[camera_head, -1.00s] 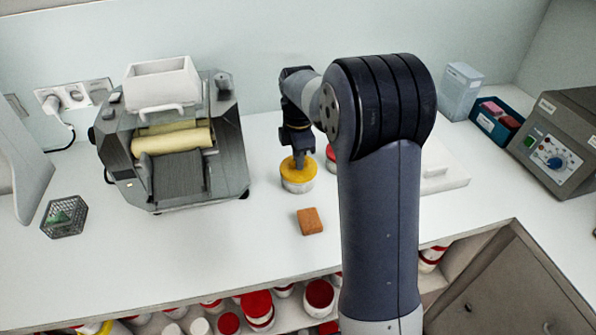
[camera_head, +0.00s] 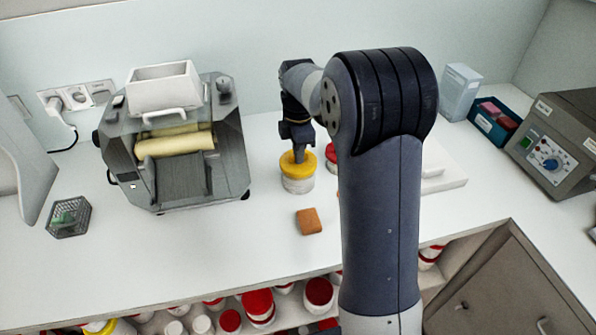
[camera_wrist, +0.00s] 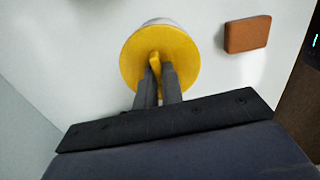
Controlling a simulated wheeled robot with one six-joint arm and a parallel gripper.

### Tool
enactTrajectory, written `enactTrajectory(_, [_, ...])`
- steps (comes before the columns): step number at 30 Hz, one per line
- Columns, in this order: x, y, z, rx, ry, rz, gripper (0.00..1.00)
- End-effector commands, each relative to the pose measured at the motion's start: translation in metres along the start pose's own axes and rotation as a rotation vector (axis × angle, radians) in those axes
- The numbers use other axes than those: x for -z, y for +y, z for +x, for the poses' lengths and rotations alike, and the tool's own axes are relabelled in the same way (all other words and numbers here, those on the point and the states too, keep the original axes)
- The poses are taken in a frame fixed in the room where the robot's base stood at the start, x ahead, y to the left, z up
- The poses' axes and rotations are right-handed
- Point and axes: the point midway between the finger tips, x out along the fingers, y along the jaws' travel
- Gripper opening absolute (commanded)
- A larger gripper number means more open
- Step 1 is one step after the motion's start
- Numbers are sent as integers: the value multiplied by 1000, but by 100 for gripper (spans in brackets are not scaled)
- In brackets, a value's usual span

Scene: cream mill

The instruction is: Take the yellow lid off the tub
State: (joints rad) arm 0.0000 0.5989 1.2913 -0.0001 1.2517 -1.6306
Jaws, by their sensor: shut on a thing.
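The yellow lid (camera_head: 288,166) is round, with a small raised yellow grip at its middle. It is over the white tub (camera_head: 298,186), which stands on the counter. My gripper (camera_head: 299,157) points down from above and is shut on the lid's grip. In the wrist view the lid (camera_wrist: 135,62) sits between the camera and the tub, with my two dark fingers (camera_wrist: 157,70) closed on the grip. Only a sliver of the tub (camera_wrist: 160,21) shows past the lid there. I cannot tell whether the lid is fully clear of the tub.
An orange-brown block (camera_head: 309,221) lies in front of the tub, also in the wrist view (camera_wrist: 247,34). A roller mill (camera_head: 180,150) stands left. A red-topped item (camera_head: 331,155) is half hidden behind my arm. Counter is clear between the mill and the tub.

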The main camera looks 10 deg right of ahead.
Motion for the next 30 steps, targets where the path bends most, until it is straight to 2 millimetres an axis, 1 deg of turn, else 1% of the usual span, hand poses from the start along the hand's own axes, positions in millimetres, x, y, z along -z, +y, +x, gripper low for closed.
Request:
enactTrajectory(9, [0,0,-2,-1,0,0,0])
enactTrajectory(22, [0,0,-30,0,0,0,0])
enactTrajectory(30, [0,0,-30,0,0,0,0])
